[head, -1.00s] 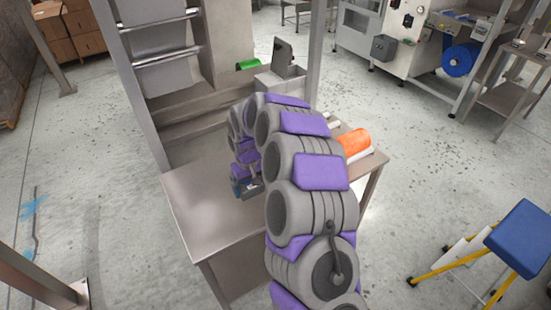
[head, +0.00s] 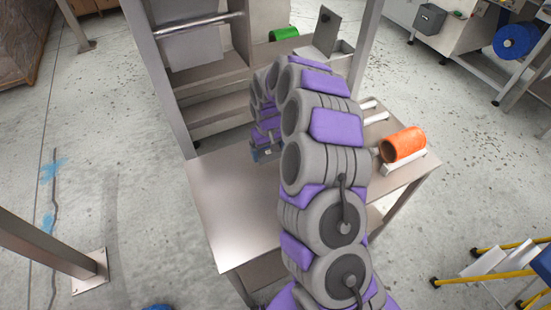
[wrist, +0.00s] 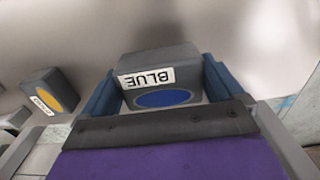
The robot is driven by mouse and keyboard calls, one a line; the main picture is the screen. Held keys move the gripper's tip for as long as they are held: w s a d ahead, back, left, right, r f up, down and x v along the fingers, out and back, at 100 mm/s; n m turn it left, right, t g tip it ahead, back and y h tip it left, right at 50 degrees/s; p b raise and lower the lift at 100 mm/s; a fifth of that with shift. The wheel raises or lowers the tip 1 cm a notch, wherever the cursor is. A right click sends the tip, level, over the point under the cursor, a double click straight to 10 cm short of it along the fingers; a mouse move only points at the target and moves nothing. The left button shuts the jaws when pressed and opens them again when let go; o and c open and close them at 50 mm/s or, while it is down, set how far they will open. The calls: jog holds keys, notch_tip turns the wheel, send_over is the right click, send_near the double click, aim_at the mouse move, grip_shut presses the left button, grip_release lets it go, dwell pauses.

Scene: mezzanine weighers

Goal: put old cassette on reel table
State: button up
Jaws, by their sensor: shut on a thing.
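My gripper (wrist: 160,88) is shut on a grey box-shaped cassette (wrist: 160,65) with a white label reading "BLUE" and a blue oval, in the wrist view. The blue fingers sit at its two sides. In the head view my gripper (head: 266,153) is over the far part of a bare steel table (head: 232,205), and my own arm hides much of what it holds. I cannot tell in the head view whether the cassette touches the table. An orange roll (head: 404,145) lies on a white holder at the table's right end.
A similar grey box (wrist: 52,88) with a yellow oval stands left in the wrist view. A steel frame post (head: 160,75) and shelves (head: 210,75) rise behind the table. A green roll (head: 284,34) lies behind. A yellow-legged step stool (head: 500,270) stands at lower right.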

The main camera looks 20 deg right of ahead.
aim_at(269, 166)
jog(key=shift+a+f, duration=0.25)
jog(key=shift+f, duration=0.85)
jog(key=f, duration=0.1)
jog(key=d+f, duration=0.1)
jog(key=f, duration=0.1)
jog(key=shift+d+f+b, duration=0.1)
jog(key=shift+d+b, duration=0.05)
jog(key=shift+b, duration=0.15)
jog(key=o, duration=0.7)
jog(key=shift+a, duration=0.45)
